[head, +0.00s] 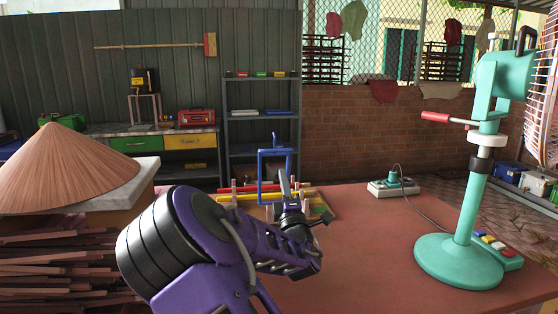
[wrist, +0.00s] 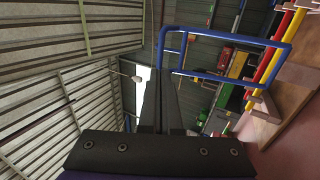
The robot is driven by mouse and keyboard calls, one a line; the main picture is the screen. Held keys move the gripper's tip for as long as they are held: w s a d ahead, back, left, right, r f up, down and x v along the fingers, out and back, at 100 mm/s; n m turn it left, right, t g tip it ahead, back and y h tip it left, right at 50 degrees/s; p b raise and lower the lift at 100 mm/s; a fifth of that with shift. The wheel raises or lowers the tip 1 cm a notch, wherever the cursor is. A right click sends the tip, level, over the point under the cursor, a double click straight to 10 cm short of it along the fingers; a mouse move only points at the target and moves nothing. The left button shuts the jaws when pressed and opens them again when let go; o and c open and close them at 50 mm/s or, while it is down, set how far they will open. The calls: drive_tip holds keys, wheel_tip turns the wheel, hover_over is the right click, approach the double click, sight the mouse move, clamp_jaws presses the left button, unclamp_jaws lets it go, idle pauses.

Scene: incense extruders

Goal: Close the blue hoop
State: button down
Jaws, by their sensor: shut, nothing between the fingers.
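The blue hoop (head: 261,178) is a squared frame standing upright above a low rack of red, yellow and green bars (head: 245,196) on the table. In the head view my gripper (head: 284,174) overlaps its right side, so part of that side is hidden. In the wrist view the hoop (wrist: 228,76) sticks out sideways from the coloured bars (wrist: 276,50), and its end bar is close to my fingertips (wrist: 158,75). My gripper is shut and empty. I cannot tell whether it touches the hoop.
A teal fan (head: 476,205) stands on the right of the table (head: 370,250). A power strip (head: 394,187) with a plug and cord lies at the table's back. A conical hat (head: 65,170) and stacked sticks (head: 60,255) are at left. The table's middle right is clear.

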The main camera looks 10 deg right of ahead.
sight(277, 151)
drive_tip(key=x, duration=0.7)
drive_tip(key=shift+w, duration=0.2)
drive_tip(key=shift+r, duration=0.15)
